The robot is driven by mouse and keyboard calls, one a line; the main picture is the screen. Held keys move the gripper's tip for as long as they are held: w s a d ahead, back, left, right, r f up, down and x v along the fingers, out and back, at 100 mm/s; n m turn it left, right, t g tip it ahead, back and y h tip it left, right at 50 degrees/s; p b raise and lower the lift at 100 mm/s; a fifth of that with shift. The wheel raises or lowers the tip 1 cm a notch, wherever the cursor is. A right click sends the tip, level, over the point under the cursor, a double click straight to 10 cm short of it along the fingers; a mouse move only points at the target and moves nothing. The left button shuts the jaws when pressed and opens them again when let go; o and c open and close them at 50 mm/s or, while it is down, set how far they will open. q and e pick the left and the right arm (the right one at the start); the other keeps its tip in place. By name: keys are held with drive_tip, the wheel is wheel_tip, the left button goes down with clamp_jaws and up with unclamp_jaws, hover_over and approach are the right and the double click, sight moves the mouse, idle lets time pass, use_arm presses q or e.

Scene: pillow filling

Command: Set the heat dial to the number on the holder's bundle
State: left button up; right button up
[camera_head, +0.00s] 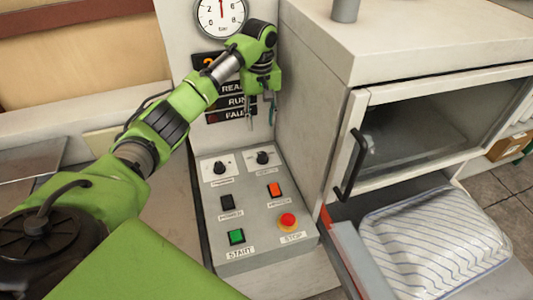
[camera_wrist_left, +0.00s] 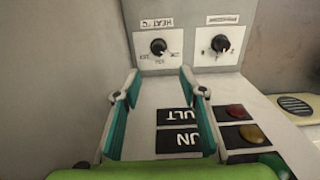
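My left gripper (camera_head: 261,112) points down in front of the status sign, above the control panel. In the left wrist view the gripper (camera_wrist_left: 158,80) is open, with two teal fingers apart and nothing between them. The heat dial (camera_wrist_left: 158,47), a black knob on a white plate labelled HEAT °C, lies just beyond the fingertips, apart from them. In the head view the heat dial (camera_head: 262,157) is the right of two knobs. Its exact setting is too small to read. No holder or numbered bundle can be made out. My right gripper is not in view.
The other dial (camera_head: 219,168) sits beside it. Below are a black switch (camera_head: 227,202), an orange switch (camera_head: 274,189), a green start button (camera_head: 236,236) and a red stop button (camera_head: 287,221). A cabinet (camera_head: 345,104) stands close on the right, by a striped pillow (camera_head: 431,240).

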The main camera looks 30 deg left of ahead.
sight(262, 154)
use_arm(q)
drive_tip(key=f+p, duration=0.1)
drive_tip(key=f, duration=0.7)
drive_tip(key=f+p, duration=0.1)
drive_tip(key=f, duration=0.3)
drive_tip(key=shift+w+f+p, duration=0.3)
drive_tip(key=shift+f, duration=0.05)
drive_tip(key=shift+s+f, duration=0.1)
drive_tip(key=shift+f, duration=0.65)
drive_tip(key=shift+c, duration=0.3)
clamp_jaws()
